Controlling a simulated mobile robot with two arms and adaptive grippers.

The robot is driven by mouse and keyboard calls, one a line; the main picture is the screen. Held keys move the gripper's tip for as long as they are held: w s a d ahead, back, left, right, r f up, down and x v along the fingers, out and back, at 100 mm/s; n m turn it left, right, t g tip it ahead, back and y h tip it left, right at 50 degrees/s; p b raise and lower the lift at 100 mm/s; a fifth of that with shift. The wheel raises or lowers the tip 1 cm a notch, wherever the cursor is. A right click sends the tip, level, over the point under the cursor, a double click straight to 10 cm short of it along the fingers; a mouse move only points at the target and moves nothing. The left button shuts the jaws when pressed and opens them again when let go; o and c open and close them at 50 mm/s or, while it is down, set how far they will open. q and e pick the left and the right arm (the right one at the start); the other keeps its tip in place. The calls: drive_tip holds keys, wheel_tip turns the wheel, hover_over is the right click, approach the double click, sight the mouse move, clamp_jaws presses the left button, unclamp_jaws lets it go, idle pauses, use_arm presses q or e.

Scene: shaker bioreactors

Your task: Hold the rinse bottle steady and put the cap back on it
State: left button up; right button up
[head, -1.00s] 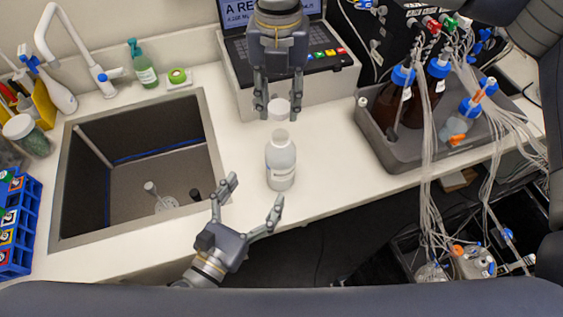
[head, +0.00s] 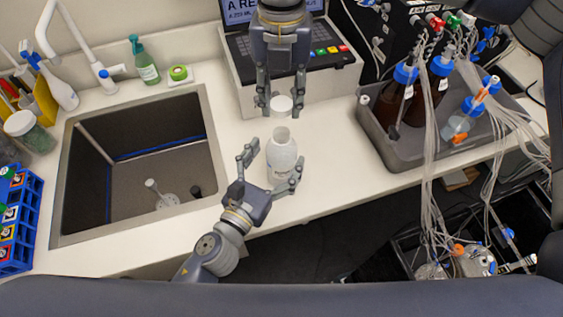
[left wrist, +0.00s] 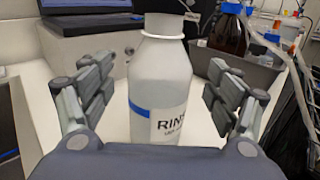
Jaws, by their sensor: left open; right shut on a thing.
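The white rinse bottle (head: 282,150) stands upright on the counter, its neck uncovered in the head view. In the left wrist view the bottle (left wrist: 160,85) shows a blue band and a label starting "RIN". My left gripper (head: 272,170) is open, with one finger on each side of the bottle; in the left wrist view gaps show between the fingers and the bottle. My right gripper (head: 281,106) comes from above and is shut on the white cap (head: 281,102). The cap is held above and slightly behind the bottle's mouth, apart from it.
A sink (head: 140,160) lies to the left. A grey tray (head: 385,148) with brown bottles (head: 398,95) and tubing stands to the right. A laptop-like device (head: 290,45) is behind. The counter's front edge is close to the bottle.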

use_arm(q)
drive_tip(key=shift+x, duration=1.5)
drive_tip(key=c, duration=1.6)
use_arm(e)
hover_over(281, 132)
drive_tip(key=shift+f, duration=2.5)
drive_tip(key=shift+f, duration=0.9)
drive_tip(key=shift+f, duration=0.5)
